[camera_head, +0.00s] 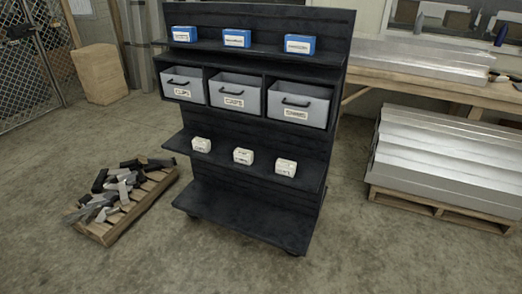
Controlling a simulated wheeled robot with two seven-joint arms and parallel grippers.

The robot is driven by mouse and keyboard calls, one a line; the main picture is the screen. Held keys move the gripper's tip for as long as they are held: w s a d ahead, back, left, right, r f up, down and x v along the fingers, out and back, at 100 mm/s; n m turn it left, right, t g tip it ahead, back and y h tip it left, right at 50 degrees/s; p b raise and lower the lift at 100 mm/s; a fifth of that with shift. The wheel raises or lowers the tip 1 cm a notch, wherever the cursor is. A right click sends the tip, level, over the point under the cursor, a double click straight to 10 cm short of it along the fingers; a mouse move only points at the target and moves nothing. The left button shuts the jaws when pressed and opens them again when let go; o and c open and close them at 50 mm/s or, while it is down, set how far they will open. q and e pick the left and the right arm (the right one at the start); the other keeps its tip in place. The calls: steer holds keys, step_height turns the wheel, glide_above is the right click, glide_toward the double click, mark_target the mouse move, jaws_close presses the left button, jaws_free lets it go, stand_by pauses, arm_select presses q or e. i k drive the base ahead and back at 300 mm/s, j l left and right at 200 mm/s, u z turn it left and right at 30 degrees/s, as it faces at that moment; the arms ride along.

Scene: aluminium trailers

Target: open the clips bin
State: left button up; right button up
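A dark shelf rack (255,215) stands in the middle of the camera_head view. Its second level holds three grey bins with black handles and white labels. The left bin (176,81) has a small label that seems to read "CLIPS". The middle bin (228,91) seems to read "CAPS". The label on the right bin (309,103) is too small to read surely. All three bins sit in their compartments, fronts facing me. Neither of my grippers is in view.
Blue boxes (237,38) stand on the top shelf and small white boxes (243,156) on the shelf below the bins. A pallet of metal offcuts (130,190) lies at left. A wooden bench (420,82) and stacked aluminium (445,155) fill the right. Floor in front is clear.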

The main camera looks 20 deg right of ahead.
mark_target(187, 86)
steer(key=i+j+z, duration=0.15)
steer(key=i, duration=1.45)
